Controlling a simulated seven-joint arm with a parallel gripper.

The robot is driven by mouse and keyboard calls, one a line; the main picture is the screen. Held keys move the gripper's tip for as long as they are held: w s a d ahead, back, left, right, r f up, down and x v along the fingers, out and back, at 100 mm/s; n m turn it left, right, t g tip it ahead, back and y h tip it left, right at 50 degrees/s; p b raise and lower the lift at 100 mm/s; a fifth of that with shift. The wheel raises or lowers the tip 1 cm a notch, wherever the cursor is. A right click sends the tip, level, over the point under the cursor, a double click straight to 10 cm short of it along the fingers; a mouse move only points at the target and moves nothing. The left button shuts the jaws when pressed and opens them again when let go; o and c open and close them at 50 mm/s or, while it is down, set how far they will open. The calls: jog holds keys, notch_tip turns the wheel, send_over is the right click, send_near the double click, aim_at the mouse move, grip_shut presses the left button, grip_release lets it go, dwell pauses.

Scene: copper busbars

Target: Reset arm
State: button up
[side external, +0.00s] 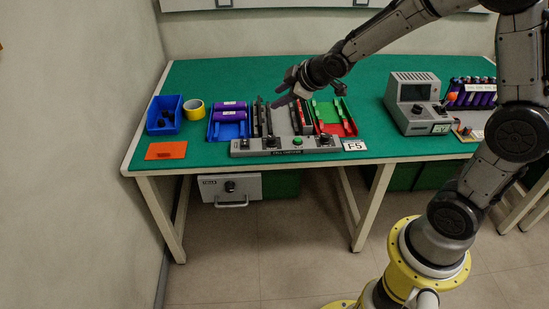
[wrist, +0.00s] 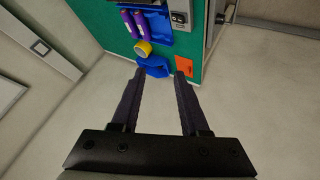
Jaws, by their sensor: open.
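My gripper (side external: 283,88) is above the grey fixture (side external: 285,147) on the green bench in the side external view, pointing left. In the wrist view my gripper (wrist: 156,72) shows two dark fingers spread apart with nothing between them. Beyond the fingertips lie the bench's left end and the floor. My arm and gripper hide part of the fixture's back.
A blue bin (side external: 163,128), yellow tape roll (side external: 194,110) and orange card (side external: 166,151) lie at the bench's left end. A grey instrument (side external: 415,88) and a rack of purple cells (side external: 472,94) stand at the right. Bare green bench (side external: 220,75) shows behind the trays.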

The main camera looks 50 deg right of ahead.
jog(key=s+a+r+m+g, duration=0.1)
jog(key=s+a+r+m, duration=0.1)
jog(key=s, duration=0.7)
jog(key=s+a+r+m+g, duration=0.1)
jog(key=s+r+m, duration=0.1)
jog(key=s, duration=0.8)
jog(key=s+a+r+m+g+y, duration=0.1)
jog(key=s+a+m, duration=0.1)
jog(key=s, duration=0.8)
jog(key=shift+s+a+r+m+g, duration=0.25)
jog(key=shift+a+r+m+g, duration=0.05)
jog(key=shift+r+m+g, duration=0.1)
